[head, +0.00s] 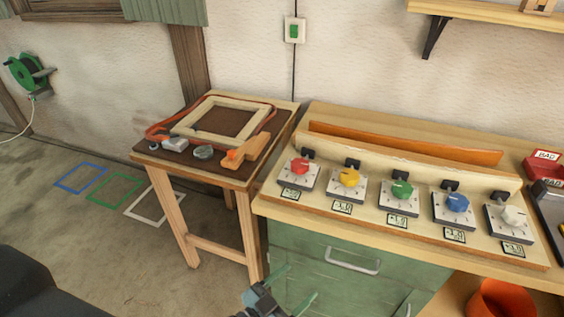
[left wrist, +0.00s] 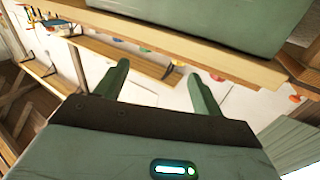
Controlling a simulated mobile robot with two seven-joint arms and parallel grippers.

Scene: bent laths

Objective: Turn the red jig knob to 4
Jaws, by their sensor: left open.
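The red jig knob (head: 300,166) sits on a light square dial plate at the left end of the row on the bench. Its exact setting is too small to read. A small label (head: 290,195) lies in front of it. My left gripper (head: 288,286) is low in the head view, in front of the green cabinet and below the bench top, apart from the knob. In the left wrist view its two green fingers (left wrist: 160,88) are spread with nothing between them. My right gripper is not in view.
Yellow (head: 349,178), green (head: 401,189), blue (head: 457,202) and white (head: 513,215) knobs continue the row rightward. The green cabinet (head: 340,262) stands below the bench edge.

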